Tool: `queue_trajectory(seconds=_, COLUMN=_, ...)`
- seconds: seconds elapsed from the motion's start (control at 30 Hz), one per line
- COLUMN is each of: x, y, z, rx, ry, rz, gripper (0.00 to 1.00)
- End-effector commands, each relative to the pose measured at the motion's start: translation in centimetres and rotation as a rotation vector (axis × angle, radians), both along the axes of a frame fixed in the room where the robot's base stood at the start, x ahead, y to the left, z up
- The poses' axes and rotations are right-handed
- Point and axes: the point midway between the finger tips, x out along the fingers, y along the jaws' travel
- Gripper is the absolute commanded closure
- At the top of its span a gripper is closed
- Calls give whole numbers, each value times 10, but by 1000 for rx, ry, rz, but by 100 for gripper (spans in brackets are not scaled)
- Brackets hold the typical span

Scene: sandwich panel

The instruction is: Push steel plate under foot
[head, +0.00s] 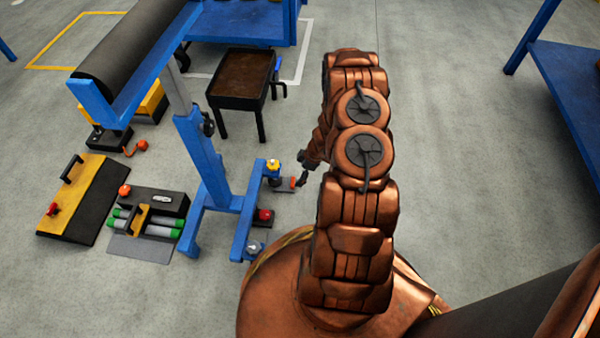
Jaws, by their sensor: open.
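A blue stand (202,153) has a low base bar (243,228) at its right side. On or beside this bar are a yellow-topped foot (272,166), a red knob (264,214) and a silver-topped foot (252,247). A small flat plate (283,184), grey and reddish, lies on the floor by the yellow-topped foot; I cannot tell whether it reaches under the foot. My gripper (302,172) is low at the plate's right end, open. Its fingers are small and dark here, and contact with the plate cannot be told.
A brown-topped tray table (240,82) stands behind. A blue bench (565,85) is at right. The floor between is clear.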

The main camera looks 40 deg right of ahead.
Motion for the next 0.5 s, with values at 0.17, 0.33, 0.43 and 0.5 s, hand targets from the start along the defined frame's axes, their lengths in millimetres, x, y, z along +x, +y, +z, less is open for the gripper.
queue_trajectory(seconds=0.17, x=2, y=2, z=-7, rx=1, ry=1, rz=0, gripper=0)
queue_trajectory(seconds=0.33, x=6, y=7, z=-23, rx=1, ry=1, rz=2, gripper=0)
queue_trajectory(seconds=0.43, x=9, y=11, z=-36, rx=2, ry=2, rz=2, gripper=0)
queue_trajectory(seconds=0.5, x=11, y=14, z=-46, rx=3, ry=3, rz=2, gripper=0)
